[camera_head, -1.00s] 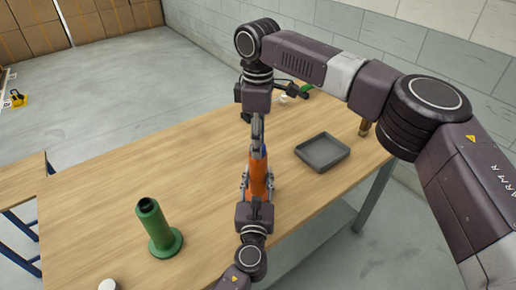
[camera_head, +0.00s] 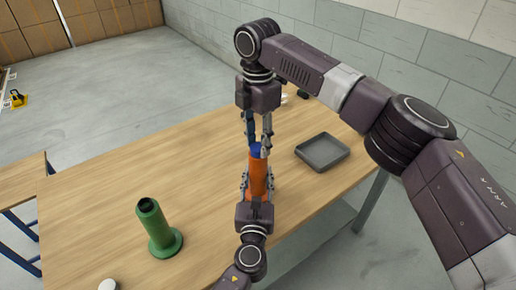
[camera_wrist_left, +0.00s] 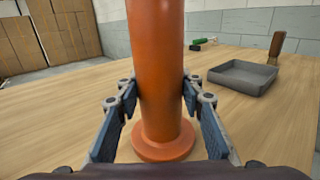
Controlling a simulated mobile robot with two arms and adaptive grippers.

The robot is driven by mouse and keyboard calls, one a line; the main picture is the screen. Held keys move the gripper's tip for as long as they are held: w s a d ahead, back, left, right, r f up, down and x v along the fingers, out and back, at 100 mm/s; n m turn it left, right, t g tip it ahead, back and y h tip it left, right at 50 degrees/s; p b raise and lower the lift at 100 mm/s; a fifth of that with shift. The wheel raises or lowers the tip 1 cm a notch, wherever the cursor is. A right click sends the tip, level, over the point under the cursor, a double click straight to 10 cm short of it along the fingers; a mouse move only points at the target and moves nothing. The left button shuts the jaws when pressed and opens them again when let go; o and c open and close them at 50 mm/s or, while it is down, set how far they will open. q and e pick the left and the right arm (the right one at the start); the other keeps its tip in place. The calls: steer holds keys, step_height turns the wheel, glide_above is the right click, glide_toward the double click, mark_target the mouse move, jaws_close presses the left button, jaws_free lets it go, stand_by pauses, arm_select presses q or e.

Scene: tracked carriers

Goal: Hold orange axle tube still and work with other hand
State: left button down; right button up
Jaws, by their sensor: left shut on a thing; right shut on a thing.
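The orange axle tube (camera_head: 259,180) stands upright on the wooden table. The left wrist view shows the tube (camera_wrist_left: 157,70) with its round flange at the bottom on the tabletop. My left gripper (camera_head: 257,190) is shut around the tube, with one finger on each side, also seen in the left wrist view (camera_wrist_left: 160,100). A blue part (camera_head: 255,147) sits at the tube's top end. My right gripper (camera_head: 259,145) comes down from above and is shut on this blue part, its two fingers on either side. The fingers partly hide the blue part.
A green flanged tube (camera_head: 155,225) stands to the left on the table (camera_head: 120,200). An empty grey tray (camera_head: 322,152) lies to the right. A white round thing (camera_head: 108,285) is at the bottom edge. A green-handled tool (camera_wrist_left: 197,46) and a brown upright object (camera_wrist_left: 276,45) are farther back.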

steer(key=n, duration=0.4)
steer(key=shift+w+n, duration=0.1)
steer(key=shift+n, duration=1.3)
steer(key=shift+n, duration=1.1)
steer(key=n, duration=0.3)
steer(key=shift+n, duration=0.4)
steer(key=n, duration=0.3)
steer(key=shift+n, duration=0.4)
steer(key=o, duration=0.8)
